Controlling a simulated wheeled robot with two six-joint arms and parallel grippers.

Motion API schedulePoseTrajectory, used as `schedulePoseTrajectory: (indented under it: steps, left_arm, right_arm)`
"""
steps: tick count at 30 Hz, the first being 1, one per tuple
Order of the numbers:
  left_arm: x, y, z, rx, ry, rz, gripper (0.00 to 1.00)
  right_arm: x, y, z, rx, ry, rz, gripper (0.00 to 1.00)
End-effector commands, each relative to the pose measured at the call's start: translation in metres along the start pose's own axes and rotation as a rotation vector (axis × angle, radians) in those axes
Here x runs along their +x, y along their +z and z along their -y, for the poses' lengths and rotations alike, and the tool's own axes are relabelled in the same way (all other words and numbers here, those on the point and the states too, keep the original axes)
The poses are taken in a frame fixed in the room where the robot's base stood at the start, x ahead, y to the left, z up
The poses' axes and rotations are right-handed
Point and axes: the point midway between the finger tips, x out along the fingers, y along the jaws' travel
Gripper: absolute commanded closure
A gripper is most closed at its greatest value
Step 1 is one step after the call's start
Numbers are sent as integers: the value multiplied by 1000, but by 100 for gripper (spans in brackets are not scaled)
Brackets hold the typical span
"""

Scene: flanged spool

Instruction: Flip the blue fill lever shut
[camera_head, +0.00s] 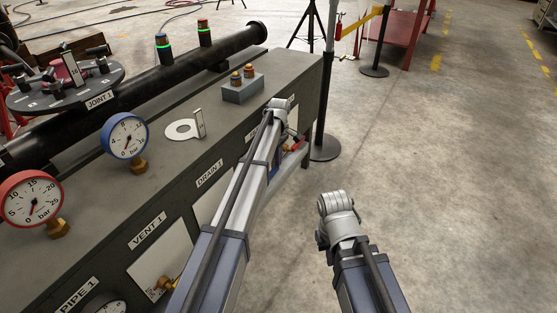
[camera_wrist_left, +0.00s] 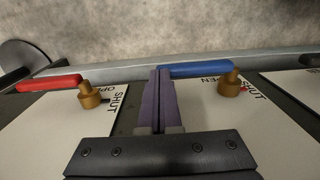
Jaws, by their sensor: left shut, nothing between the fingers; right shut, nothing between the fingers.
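The blue lever (camera_wrist_left: 195,68) is in the left wrist view, on a pale plate on the panel's side. Its handle runs left from a brass pivot (camera_wrist_left: 230,84), along the OPEN label and away from the SHUT label. My left gripper (camera_wrist_left: 160,72) is shut and empty, its fingertips by the handle's free end. I cannot tell whether they touch it.
A red lever (camera_wrist_left: 50,83) with its own brass pivot is left of my fingers in the left wrist view. A grey block with two brass fittings (camera_head: 243,90) and gauges stand on the bench top. A barrier post base (camera_head: 325,148) stands near the bench's end.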

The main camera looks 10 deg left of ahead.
Motion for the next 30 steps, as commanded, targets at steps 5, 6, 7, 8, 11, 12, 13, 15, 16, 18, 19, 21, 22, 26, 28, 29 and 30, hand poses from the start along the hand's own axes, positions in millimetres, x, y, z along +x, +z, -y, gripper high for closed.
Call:
schedulePoseTrajectory:
  steps: [5,6,7,8,11,12,13,15,16,18,19,21,22,26,28,29,30]
  left_arm:
    - [-33,-8,6,-1,0,-4,100]
    - [-39,-10,7,-1,0,-5,100]
    - [-40,-11,-1,0,0,-5,100]
    - [-41,-11,-12,1,0,-5,100]
    - [-49,-12,-35,1,-1,-6,100]
    - [-52,-12,-44,1,-1,-6,100]
    - [-55,-12,-50,1,-2,-6,100]
    - [-60,-12,-64,1,-2,-6,100]
    - [-62,-11,-69,1,-2,-6,100]
    - [-65,-11,-78,0,-2,-6,100]
    - [-66,-11,-81,0,-2,-6,100]
    - [-67,-11,-85,-1,-3,-6,100]
    - [-67,-11,-86,-1,-3,-6,100]
    - [-66,-10,-86,-1,-3,-6,100]
    - [-66,-10,-86,-1,-3,-6,100]
    - [-66,-10,-86,-1,-3,-6,100]
    - [-66,-11,-86,-1,-3,-6,100]
  right_arm:
    - [-33,2,-4,2,2,1,100]
    - [-39,3,-5,4,3,2,100]
    - [-40,3,-5,4,4,2,100]
    - [-40,3,-5,5,4,2,100]
    - [-48,3,-6,6,5,3,100]
    - [-52,4,-6,7,5,3,100]
    - [-54,4,-6,7,5,3,100]
    - [-58,4,-7,9,6,3,100]
    - [-60,4,-7,9,6,4,100]
    - [-63,4,-8,10,7,4,100]
    - [-64,4,-8,10,7,4,100]
    - [-65,4,-8,11,7,4,100]
    - [-65,4,-8,11,7,4,100]
    - [-64,4,-8,11,7,4,100]
    - [-64,4,-8,11,7,4,100]
    - [-64,4,-8,11,7,4,100]
    - [-64,4,-8,11,7,4,100]
